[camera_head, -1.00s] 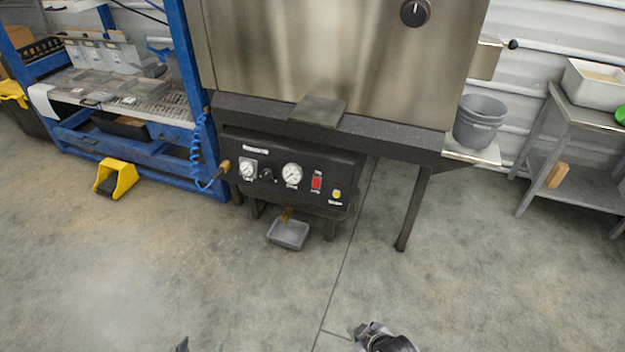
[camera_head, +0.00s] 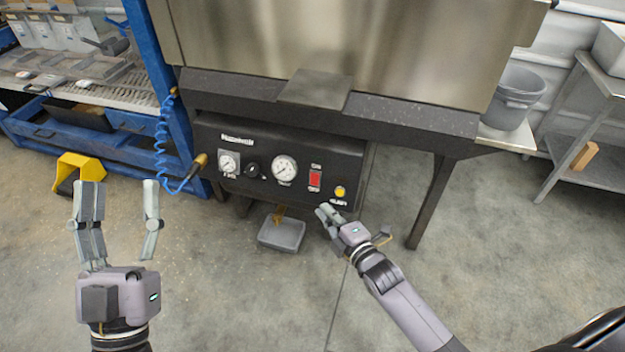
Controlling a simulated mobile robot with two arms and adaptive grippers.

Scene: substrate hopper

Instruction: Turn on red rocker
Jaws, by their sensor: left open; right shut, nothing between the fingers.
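The red rocker (camera_head: 314,179) sits on the right half of the black control panel (camera_head: 230,139), with small white labels above and below it. A yellow button (camera_head: 340,191) is to its lower right. My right gripper (camera_head: 326,211) is shut and empty, its fingertips just below the rocker and the yellow button near the panel's lower edge. I cannot tell whether it touches the panel. My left gripper (camera_head: 122,190) is open and empty over the floor, left of the panel. Which way the rocker is tipped is too small to tell.
Two gauges (camera_head: 285,168) and a black knob (camera_head: 252,169) are left of the rocker. A blue coiled hose (camera_head: 161,140) hangs at the panel's left. A yellow pedal (camera_head: 80,168) stands on the floor behind my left gripper.

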